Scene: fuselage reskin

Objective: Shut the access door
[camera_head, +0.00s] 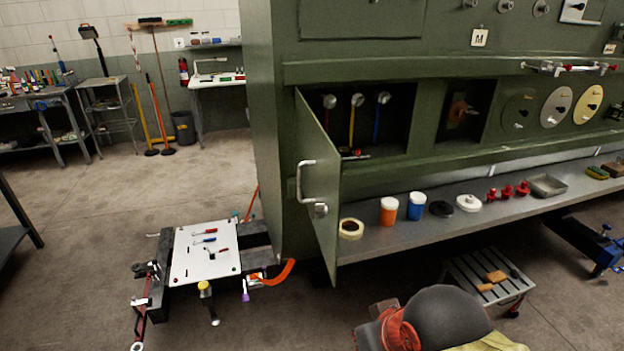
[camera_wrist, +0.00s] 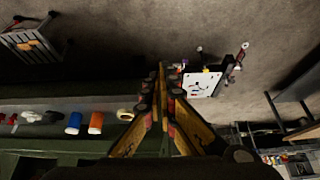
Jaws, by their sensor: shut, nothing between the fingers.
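The access door (camera_head: 322,190) is a green panel that stands wide open at the left side of a recess (camera_head: 365,125) in the green fuselage wall. It sticks out towards the camera in the head view. A pale bar handle (camera_head: 303,181) and a round latch (camera_head: 320,210) are on its outer face. Hoses and knobs show inside the recess. My gripper (camera_wrist: 164,80) is in the wrist view, with its yellow and dark fingers together at the tips and nothing held. A green strip shows between the fingers; I cannot tell whether it is the door. I cannot make out the gripper in the head view.
A shelf (camera_head: 405,235) below the recess holds a tape roll (camera_head: 351,228), an orange jar (camera_head: 389,210), a blue jar (camera_head: 417,205) and red fittings. A low cart with a white board (camera_head: 205,252) stands left of the door. A step stool (camera_head: 490,272) stands at right. Open floor lies at left.

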